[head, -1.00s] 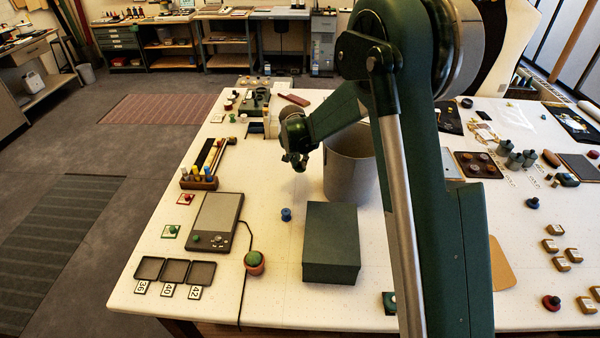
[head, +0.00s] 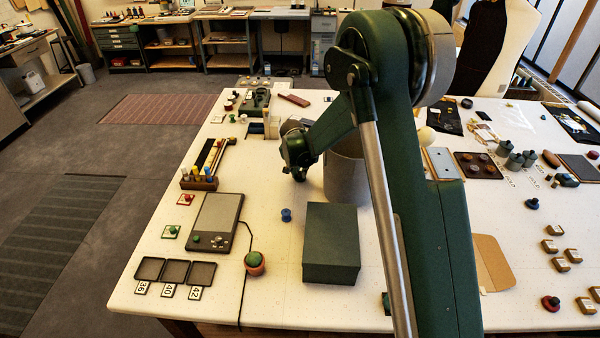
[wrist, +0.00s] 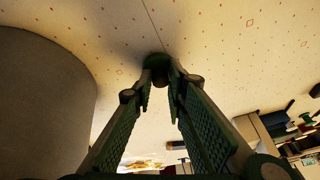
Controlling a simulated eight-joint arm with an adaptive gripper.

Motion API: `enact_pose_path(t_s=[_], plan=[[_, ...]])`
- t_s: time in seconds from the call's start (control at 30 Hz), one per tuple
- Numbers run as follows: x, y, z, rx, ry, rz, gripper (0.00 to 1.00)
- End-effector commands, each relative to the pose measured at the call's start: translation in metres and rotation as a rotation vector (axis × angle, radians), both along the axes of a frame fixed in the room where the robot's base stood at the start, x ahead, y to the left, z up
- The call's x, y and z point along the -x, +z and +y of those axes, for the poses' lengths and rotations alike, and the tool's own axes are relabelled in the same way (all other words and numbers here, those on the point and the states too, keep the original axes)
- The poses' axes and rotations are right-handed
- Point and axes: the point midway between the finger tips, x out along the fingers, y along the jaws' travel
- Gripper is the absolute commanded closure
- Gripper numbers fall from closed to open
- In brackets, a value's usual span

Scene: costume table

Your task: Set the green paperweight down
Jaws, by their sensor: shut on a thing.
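My gripper (head: 299,175) is over the white table, just left of the grey bin. In the wrist view, my gripper (wrist: 160,82) has its fingertips closed on a small dark green thing, which I take to be the green paperweight (wrist: 156,62). The paperweight is mostly hidden by the fingertips. A soft shadow lies on the dotted table cloth around it. I cannot tell whether it touches the cloth. In the head view I cannot make out the paperweight at the gripper.
The grey bin (head: 343,178) stands close beside my gripper and also fills the left of the wrist view (wrist: 45,100). A dark green box (head: 332,243) and a blue spool (head: 286,215) stand nearer. A scale (head: 215,221) and a tool rack (head: 199,183) are left. The cloth between is clear.

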Motion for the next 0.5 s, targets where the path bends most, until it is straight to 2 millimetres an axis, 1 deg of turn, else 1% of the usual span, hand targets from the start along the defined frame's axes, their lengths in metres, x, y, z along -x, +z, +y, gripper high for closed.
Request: enact_pose_path(t_s=[0.47, 0.5], plan=[[0.0002, -0.0053, 0.0000, 0.000, 0.000, 0.000, 1.00], [0.0002, -0.0045, -0.0001, 0.000, 0.000, 0.000, 0.80]])
